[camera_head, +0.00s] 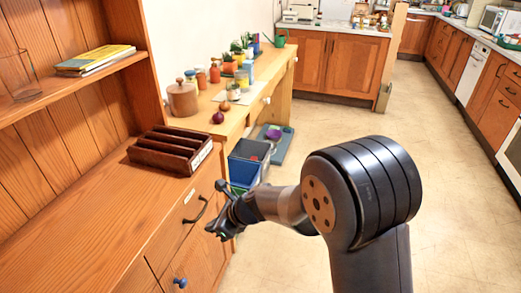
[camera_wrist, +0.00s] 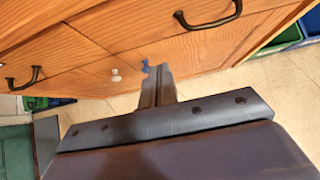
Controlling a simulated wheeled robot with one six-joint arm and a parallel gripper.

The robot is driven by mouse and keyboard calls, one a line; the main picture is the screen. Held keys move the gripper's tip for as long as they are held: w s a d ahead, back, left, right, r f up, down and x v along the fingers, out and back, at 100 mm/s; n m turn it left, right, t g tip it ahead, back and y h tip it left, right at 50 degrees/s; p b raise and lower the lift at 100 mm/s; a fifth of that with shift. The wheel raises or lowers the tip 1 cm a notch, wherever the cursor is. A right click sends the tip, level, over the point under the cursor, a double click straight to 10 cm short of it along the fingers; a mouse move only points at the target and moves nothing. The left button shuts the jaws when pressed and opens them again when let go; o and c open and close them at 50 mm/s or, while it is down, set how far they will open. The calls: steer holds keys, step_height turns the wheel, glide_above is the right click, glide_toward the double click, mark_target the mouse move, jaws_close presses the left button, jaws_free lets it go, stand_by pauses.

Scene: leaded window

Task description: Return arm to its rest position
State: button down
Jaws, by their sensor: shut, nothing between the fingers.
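My gripper (camera_head: 220,227) is in front of the wooden dresser (camera_head: 80,215), over the floor side of its drawer and door fronts. In the wrist view my gripper (camera_wrist: 157,72) has its two fingers together and empty, pointing toward the dresser front. My arm extends from the lower right of the head view, bent at a large dark joint. In the head view the gripper is close to a dark drawer handle (camera_head: 196,208) and a blue knob (camera_head: 180,283). I cannot tell the exact gap to the front.
A dark wooden rack (camera_head: 170,152) stands on the dresser top. A side table (camera_head: 235,112) holds jars, onions and plants, with blue bins (camera_head: 248,162) beneath. Open floor (camera_head: 330,110) lies to the right. Kitchen cabinets (camera_head: 340,62) line the back.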

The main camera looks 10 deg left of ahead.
glide_toward(177, 234)
step_height(177, 234, down, 3)
steer(key=a, duration=0.1)
steer(key=a+f, duration=0.1)
steer(key=a, duration=0.1)
steer(key=shift+w+a, duration=0.1)
steer(key=shift+a, duration=0.55)
steer(key=shift+d, duration=0.1)
